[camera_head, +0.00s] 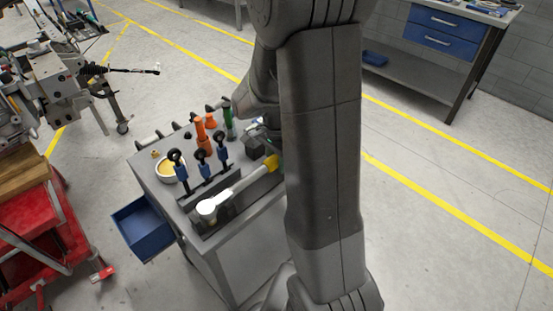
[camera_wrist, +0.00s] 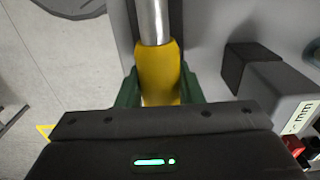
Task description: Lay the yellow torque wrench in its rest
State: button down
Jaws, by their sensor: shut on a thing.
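The torque wrench (camera_head: 238,188) has a silver shaft, a pale round head at the left and a yellow handle. It lies lengthwise over the front part of the grey cart top. In the wrist view its yellow handle (camera_wrist: 158,68) sits between the green fingers of my gripper (camera_wrist: 160,88), which is shut on it. In the head view my arm hides most of the gripper and the handle's end. A dark long strip (camera_head: 228,214), seemingly the rest, runs under or beside the shaft. I cannot tell whether the wrench touches it.
Blue-handled tools (camera_head: 202,162) stand in a rack just behind the wrench. An orange tool (camera_head: 200,130), a green tool (camera_head: 229,122) and a yellow-filled bowl (camera_head: 168,170) are farther back. A blue drawer (camera_head: 145,228) sticks out at the cart's left. A dark block (camera_wrist: 250,68) stands right of the handle.

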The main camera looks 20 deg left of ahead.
jog(key=c, duration=0.9)
grip_release()
notch_tip(320, 180, up, 9)
jog(key=p, duration=0.7)
jog(key=shift+r, duration=0.1)
